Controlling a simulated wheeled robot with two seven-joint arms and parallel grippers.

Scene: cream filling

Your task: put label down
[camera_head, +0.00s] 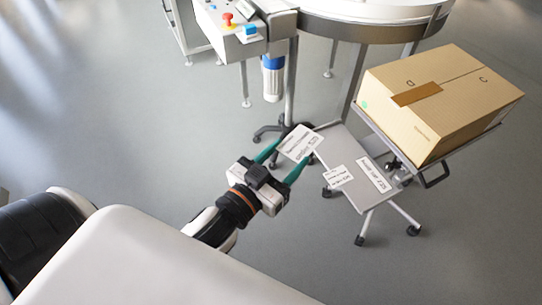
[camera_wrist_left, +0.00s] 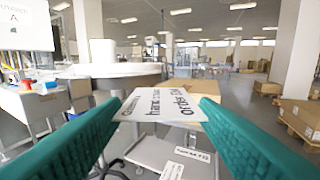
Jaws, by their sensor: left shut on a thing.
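A white label (camera_head: 299,143) with printed text is held between the green fingers of my left gripper (camera_head: 290,160). In the left wrist view the label (camera_wrist_left: 160,106) lies between the fingertips, with the left gripper's fingers (camera_wrist_left: 152,118) on both sides of it. The gripper is shut on the label, at the left edge of a small grey wheeled stand in the head view. Two other white labels lie on the stand's top, a larger one (camera_head: 373,174) and a smaller one (camera_head: 339,177). My right gripper is not in view.
The grey stand top (camera_head: 349,148) has bare room behind its labels. A closed cardboard box (camera_head: 440,100) sits on a raised platform to the right. A control panel with a red button (camera_head: 228,18) and a round white table (camera_head: 370,8) stand behind.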

